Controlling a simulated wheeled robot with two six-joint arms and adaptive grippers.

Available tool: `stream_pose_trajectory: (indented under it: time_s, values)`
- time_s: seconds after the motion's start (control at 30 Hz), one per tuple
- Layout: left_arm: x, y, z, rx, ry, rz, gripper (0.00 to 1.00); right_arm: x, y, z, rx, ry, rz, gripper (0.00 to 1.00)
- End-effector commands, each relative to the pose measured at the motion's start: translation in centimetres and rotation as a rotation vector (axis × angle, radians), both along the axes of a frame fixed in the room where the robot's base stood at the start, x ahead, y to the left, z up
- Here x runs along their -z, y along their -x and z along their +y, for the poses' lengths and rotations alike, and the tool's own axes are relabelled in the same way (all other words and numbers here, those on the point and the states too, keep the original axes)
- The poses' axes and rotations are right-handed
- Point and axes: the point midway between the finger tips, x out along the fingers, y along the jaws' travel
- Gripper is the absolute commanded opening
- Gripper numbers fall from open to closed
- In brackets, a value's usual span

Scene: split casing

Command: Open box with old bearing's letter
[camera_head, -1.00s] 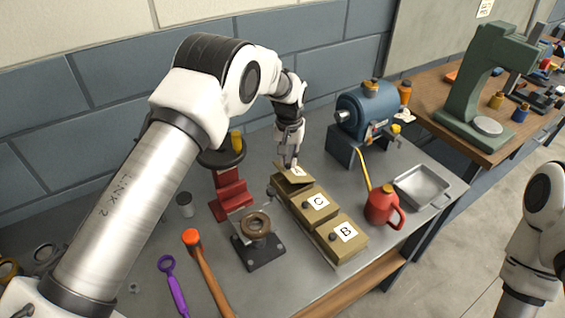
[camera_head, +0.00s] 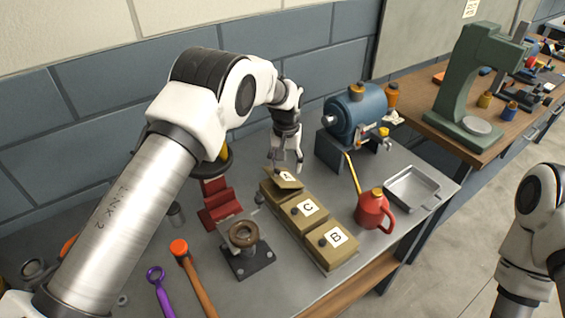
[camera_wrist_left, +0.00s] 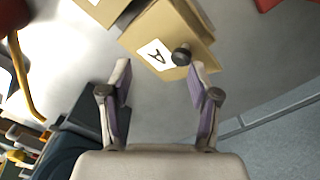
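Three tan boxes stand in a row: box A (camera_head: 269,194), box C (camera_head: 291,217) and box B (camera_head: 322,245). The lid of box A (camera_head: 288,182) sits tilted on its box; lids C and B look flat. My left gripper (camera_head: 286,166) is just above lid A, fingers apart. In the left wrist view, its open fingers (camera_wrist_left: 160,82) point at lid A (camera_wrist_left: 160,30), whose dark knob (camera_wrist_left: 181,56) lies nearer the right finger. A worn brown bearing (camera_head: 243,233) sits on a dark stand; I cannot read a letter on it. My right gripper is out of view.
A red oil can (camera_head: 372,209) and a metal tray (camera_head: 412,188) stand right of the boxes. A blue motor-like machine (camera_head: 355,115) is behind.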

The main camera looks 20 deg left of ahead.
Motion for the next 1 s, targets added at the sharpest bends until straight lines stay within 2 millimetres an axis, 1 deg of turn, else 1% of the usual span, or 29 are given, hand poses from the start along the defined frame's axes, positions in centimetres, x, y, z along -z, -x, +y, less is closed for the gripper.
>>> stream_pose_trajectory:
  time_s: [0.87, 0.97, 1.0]
  values:
    - [-0.2, 0.1, 0.0, -0.002, 0.001, 0.003, 0.46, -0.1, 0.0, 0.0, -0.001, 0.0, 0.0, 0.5]
    - [-0.9, 0.0, 0.0, -0.002, 0.001, 0.003, 0.46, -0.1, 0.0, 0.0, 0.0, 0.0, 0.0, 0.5]
    - [-1.4, 0.0, 0.0, -0.002, 0.001, 0.002, 0.46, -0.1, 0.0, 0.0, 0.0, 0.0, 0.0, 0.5]
